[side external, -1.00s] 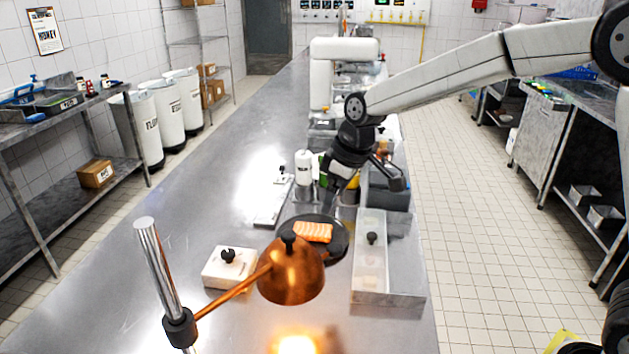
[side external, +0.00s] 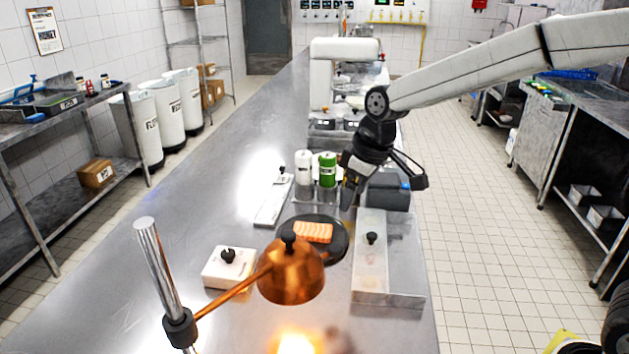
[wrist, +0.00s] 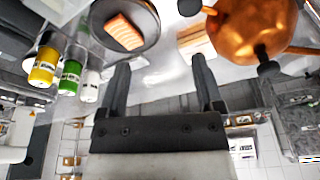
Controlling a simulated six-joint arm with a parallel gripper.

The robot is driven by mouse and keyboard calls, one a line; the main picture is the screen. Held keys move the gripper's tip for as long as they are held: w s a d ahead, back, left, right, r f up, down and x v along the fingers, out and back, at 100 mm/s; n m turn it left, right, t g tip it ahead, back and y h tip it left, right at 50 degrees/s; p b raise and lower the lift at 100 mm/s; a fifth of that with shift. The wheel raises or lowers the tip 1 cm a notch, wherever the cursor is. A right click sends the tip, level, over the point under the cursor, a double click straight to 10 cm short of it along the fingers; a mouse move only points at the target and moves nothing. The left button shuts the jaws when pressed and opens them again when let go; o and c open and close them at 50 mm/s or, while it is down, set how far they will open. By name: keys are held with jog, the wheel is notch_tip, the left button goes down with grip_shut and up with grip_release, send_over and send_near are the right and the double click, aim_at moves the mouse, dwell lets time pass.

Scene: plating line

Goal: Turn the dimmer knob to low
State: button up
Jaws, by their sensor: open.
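The dimmer is a white box with a black knob (side external: 228,255) on top, on the counter left of the copper heat lamp (side external: 291,272). The knob's setting cannot be read. The lamp glows beneath its shade and also shows at the upper right of the wrist view (wrist: 250,25). My gripper (side external: 348,198) points down above the counter, behind and right of the plate, apart from the dimmer. In the wrist view its two fingers (wrist: 161,66) are spread with nothing between them.
A dark plate (side external: 337,246) with a salmon piece (side external: 313,232) lies behind the lamp. A clear-walled bin (side external: 371,275) with a black-knobbed lid stands right. White (side external: 304,168) and green (side external: 327,170) bottles stand left of my gripper. The counter's left side is mostly clear.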

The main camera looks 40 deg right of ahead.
jog(key=w+a+v, duration=0.1)
jog(key=v, duration=0.3)
jog(key=w+a+m+t+y, duration=0.2)
jog(key=w+a+m+y, duration=0.4)
jog(key=m, duration=0.9)
jog(key=w+a+m+t+y, duration=0.2)
jog(key=w+a+m+y, duration=0.25)
jog(key=w+m, duration=0.65)
jog(key=m, duration=0.3)
send_near(230, 252)
jog(key=shift+w+a+f, duration=0.2)
jog(key=shift+a+f, duration=0.05)
jog(key=shift+a, duration=0.25)
jog(key=shift+a, duration=0.15)
jog(key=shift+x, duration=3.8)
jog(key=shift+w, duration=0.15)
grip_shut()
